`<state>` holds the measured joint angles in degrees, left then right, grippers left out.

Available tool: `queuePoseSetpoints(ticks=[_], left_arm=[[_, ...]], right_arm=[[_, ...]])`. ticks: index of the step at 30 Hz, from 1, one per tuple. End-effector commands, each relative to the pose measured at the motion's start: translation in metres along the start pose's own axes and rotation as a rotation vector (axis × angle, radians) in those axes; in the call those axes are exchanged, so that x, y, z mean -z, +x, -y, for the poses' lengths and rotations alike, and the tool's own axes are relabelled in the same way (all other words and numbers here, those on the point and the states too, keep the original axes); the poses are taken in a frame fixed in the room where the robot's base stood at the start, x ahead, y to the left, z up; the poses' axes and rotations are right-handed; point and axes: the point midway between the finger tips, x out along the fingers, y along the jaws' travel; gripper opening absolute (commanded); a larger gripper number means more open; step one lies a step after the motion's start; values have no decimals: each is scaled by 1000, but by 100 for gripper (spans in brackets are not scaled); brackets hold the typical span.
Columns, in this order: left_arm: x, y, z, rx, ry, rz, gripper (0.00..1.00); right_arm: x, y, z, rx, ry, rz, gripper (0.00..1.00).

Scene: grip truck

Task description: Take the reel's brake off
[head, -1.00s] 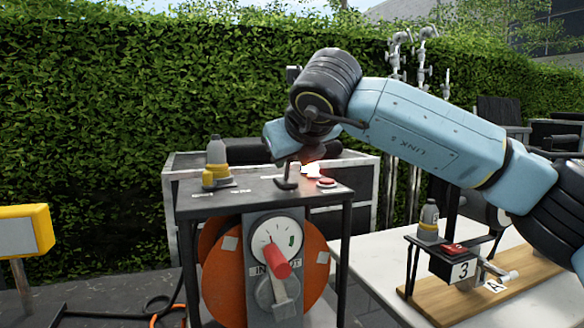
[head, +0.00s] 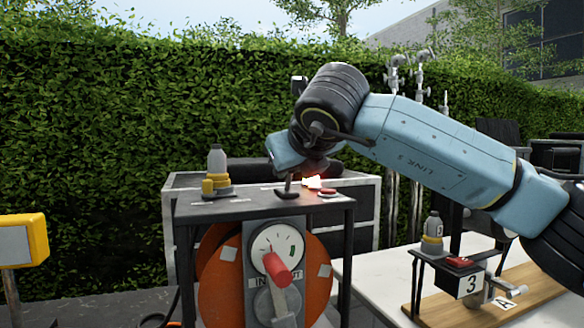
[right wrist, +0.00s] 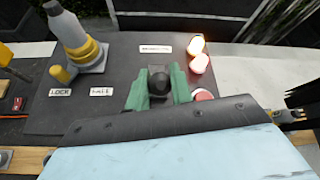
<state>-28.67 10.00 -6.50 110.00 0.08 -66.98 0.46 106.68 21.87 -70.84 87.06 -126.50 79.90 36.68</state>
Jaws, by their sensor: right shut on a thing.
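The orange reel (head: 318,292) sits under a dark bench top (head: 235,208), behind a grey panel with a dial and a red-handled lever (head: 277,268). A small black lever (head: 286,188) stands on the bench top. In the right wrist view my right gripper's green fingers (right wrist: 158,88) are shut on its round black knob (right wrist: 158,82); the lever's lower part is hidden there. A label reading LOCK (right wrist: 60,92) lies left of the knob, with a second, hard-to-read label (right wrist: 101,91) nearer it. My left gripper is out of view.
On the bench top, a grey-and-yellow bottle-like fitting (head: 217,170) stands left, a glowing lamp (right wrist: 197,50) and a red button (head: 328,192) right. A yellow box (head: 22,240) stands far left.

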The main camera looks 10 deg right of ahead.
Motion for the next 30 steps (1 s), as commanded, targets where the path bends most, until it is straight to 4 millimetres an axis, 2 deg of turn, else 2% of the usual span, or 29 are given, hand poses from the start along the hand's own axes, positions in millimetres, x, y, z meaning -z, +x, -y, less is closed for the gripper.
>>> queuePoseSetpoints(ticks=[5, 6, 10, 11, 18, 22, 26, 30], left_arm=[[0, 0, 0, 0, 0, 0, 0], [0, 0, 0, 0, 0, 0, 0], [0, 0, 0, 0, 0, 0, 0], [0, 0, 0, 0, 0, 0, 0], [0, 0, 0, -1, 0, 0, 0], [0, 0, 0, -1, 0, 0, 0], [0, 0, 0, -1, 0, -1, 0], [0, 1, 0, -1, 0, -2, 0]], right_arm=[[-2, -1, 1, 1, 1, 7, 0], [-2, -1, 1, 1, 1, 7, 24], [-2, -1, 0, 0, 1, 5, 41], [-1, -1, 0, 0, 0, 4, 42], [0, 0, 0, 0, 0, 2, 42], [-1, -8, 0, -1, -1, 4, 42], [-1, -29, 0, 0, -1, 5, 42], [-1, -61, 0, 0, -2, 6, 42]])
